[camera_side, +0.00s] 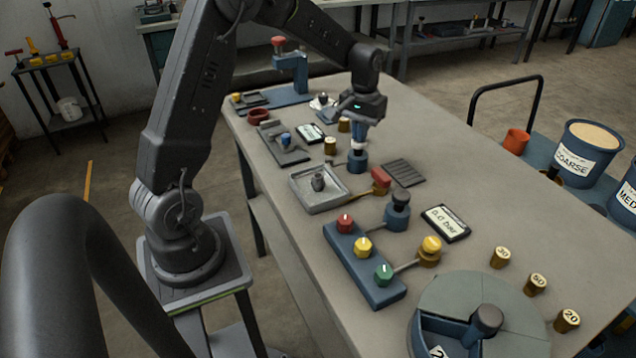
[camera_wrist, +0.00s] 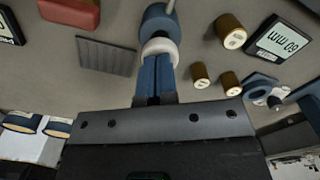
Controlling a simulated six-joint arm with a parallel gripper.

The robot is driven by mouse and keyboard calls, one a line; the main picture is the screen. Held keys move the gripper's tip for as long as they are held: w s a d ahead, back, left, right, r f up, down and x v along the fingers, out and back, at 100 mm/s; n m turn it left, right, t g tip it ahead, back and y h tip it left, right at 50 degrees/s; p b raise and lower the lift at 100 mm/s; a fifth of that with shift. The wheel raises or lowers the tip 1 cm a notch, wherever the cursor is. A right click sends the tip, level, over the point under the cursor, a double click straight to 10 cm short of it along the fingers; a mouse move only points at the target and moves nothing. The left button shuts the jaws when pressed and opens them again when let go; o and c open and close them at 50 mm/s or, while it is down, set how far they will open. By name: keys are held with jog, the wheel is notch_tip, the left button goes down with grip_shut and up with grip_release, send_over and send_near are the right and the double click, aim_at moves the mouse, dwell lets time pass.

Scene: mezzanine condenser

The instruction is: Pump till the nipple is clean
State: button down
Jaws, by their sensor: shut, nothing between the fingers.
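My gripper (camera_side: 358,136) is shut and points down at a small blue pump-like body (camera_side: 357,162) with a white collar or cap on top. In the wrist view my blue fingertips (camera_wrist: 158,60) lie side by side at the white cap (camera_wrist: 159,46) of this blue body (camera_wrist: 158,22). They appear to touch the cap, but the contact is not clear. Nothing shows held between them.
A red-topped block (camera_side: 381,180) and a ribbed dark pad (camera_side: 404,172) stand nearby. Brass cylinders (camera_side: 330,146) and a display (camera_side: 311,132) sit behind left.

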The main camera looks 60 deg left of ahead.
jog(key=shift+f, duration=1.15)
jog(key=shift+r, duration=3.25)
